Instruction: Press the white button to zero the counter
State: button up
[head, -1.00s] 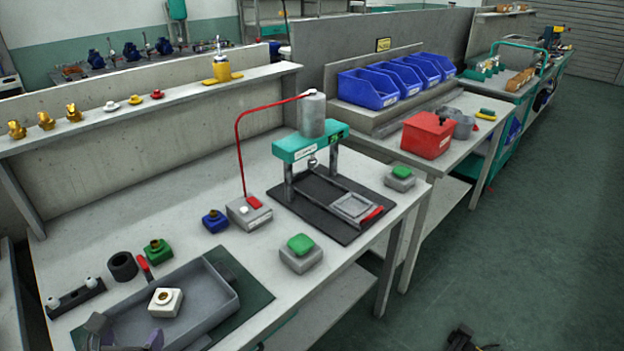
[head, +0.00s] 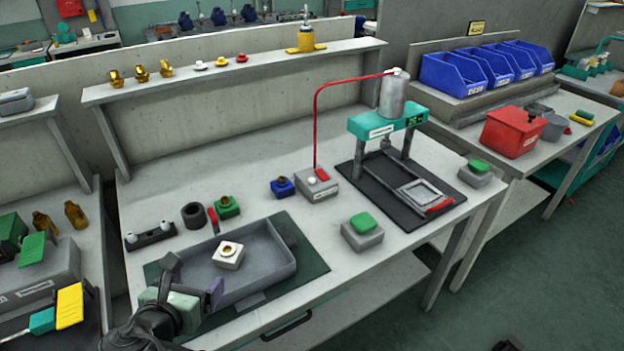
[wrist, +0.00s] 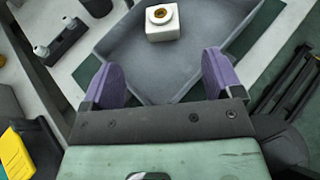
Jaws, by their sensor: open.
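A small round white button (head: 312,181) sits on top of a grey box (head: 322,187) near the middle of the bench, at the foot of a red bent tube. The teal press (head: 386,128) beside it carries a small dark green panel (head: 414,120), too small to read. My gripper (head: 194,280) is over the front left of the grey tray, well left of and nearer than the button. It is open and empty; its two purple fingers are apart in the wrist view (wrist: 163,75). The wrist view does not show the button.
A white block with a brass ring (head: 228,256) lies in the grey tray (head: 272,282). A blue block (head: 283,187) stands left of the button box, a green-topped box (head: 363,231) in front right. The bench between tray and button box is mostly clear.

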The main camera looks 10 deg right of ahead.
grip_shut()
dwell(0.3)
dwell(1.2)
